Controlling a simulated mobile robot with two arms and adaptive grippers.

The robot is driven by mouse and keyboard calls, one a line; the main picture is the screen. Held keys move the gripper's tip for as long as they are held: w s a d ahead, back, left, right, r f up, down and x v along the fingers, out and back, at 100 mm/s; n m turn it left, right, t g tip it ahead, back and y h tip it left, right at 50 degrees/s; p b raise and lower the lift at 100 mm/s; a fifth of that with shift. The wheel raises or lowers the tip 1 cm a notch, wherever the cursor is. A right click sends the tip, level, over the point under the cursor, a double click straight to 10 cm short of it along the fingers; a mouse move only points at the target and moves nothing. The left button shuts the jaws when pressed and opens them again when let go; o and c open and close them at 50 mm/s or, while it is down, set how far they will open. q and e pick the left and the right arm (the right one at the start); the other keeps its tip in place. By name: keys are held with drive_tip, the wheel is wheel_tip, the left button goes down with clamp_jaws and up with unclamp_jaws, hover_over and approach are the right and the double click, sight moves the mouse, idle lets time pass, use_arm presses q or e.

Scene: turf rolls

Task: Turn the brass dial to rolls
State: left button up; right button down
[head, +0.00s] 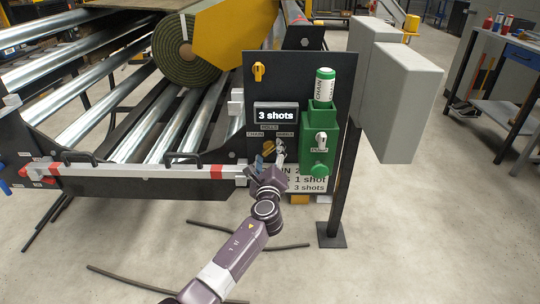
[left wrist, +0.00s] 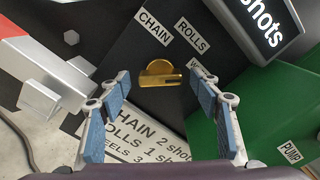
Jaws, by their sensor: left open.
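The brass dial (left wrist: 160,73) sits on the dark control panel. In the left wrist view, labels CHAIN (left wrist: 153,27) and ROLLS (left wrist: 190,35) stand above it; a third, starting with W, is mostly hidden by a finger. The dial's slotted bar points right in that view, below the ROLLS label. My left gripper (left wrist: 161,90) is open, its blue-padded fingers on either side of the dial, with visible gaps. In the head view, the gripper (head: 269,162) is in front of the panel and partly covers the dial (head: 268,147). My right gripper is not in view.
A display (head: 276,115) reads "3 shots" above the dial. A green pump housing (head: 318,150) holding a white-and-green bottle (head: 324,87) stands right of it. A roller conveyor with a turf roll (head: 185,50) is behind left; grey boxes (head: 405,90) stand right.

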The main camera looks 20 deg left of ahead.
use_arm(q)
drive_tip(key=shift+w+a, duration=0.1)
drive_tip(key=shift+w, duration=0.3)
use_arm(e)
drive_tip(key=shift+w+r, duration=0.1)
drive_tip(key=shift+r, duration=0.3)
use_arm(q)
drive_tip(key=c, duration=1.2)
drive_tip(key=shift+o, duration=0.2)
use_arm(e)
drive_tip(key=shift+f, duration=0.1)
